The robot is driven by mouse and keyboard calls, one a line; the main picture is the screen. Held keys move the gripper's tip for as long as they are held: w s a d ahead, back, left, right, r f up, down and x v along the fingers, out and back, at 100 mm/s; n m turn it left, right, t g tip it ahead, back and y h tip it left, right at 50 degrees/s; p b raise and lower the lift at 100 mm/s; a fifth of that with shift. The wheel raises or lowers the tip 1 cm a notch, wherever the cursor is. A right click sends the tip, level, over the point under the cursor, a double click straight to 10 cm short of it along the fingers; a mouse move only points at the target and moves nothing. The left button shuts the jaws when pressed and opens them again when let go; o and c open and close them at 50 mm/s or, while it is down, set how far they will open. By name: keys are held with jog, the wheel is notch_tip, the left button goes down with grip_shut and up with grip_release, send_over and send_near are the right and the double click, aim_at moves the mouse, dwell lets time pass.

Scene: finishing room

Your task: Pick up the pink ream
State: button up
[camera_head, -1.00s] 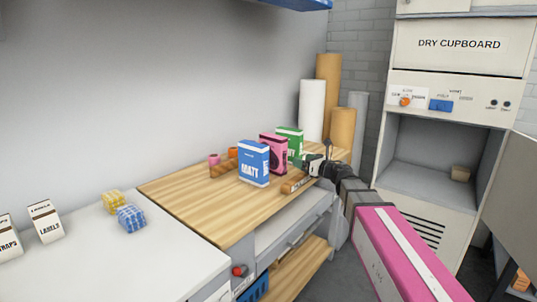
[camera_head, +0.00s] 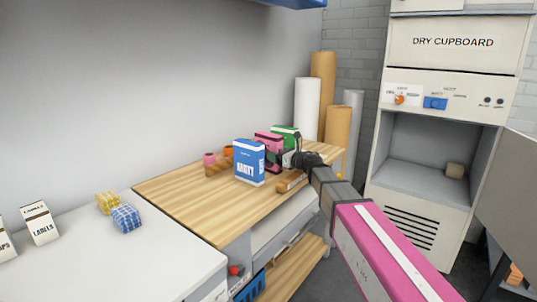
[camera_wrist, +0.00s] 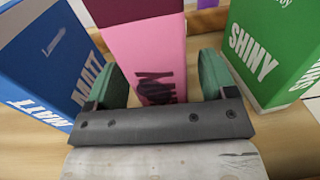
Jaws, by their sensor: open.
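The pink ream (camera_head: 267,140) stands upright on the wooden bench top, between the blue MATT ream (camera_head: 250,162) and the green ream (camera_head: 287,134). In the wrist view the pink ream (camera_wrist: 148,58) rises between the two green fingers of my gripper (camera_wrist: 165,82). The fingers are open, one on each side of it, with a gap showing. The blue ream (camera_wrist: 50,60) is close to the left finger and the green SHINY ream (camera_wrist: 268,50) is close to the right finger. In the head view my gripper (camera_head: 284,157) is partly hidden among the reams.
A small wooden block (camera_head: 291,181) lies at the bench's front edge by my arm. Small pink and orange rolls sit behind the blue ream. Tall paper rolls (camera_head: 307,108) stand beyond the bench. A dry cupboard (camera_head: 425,150) stands open at right.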

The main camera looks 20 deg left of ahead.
jog(key=x, duration=0.2)
jog(key=shift+w+a, duration=0.15)
jog(key=shift+a, duration=0.1)
jog(key=shift+c, duration=0.3)
grip_shut()
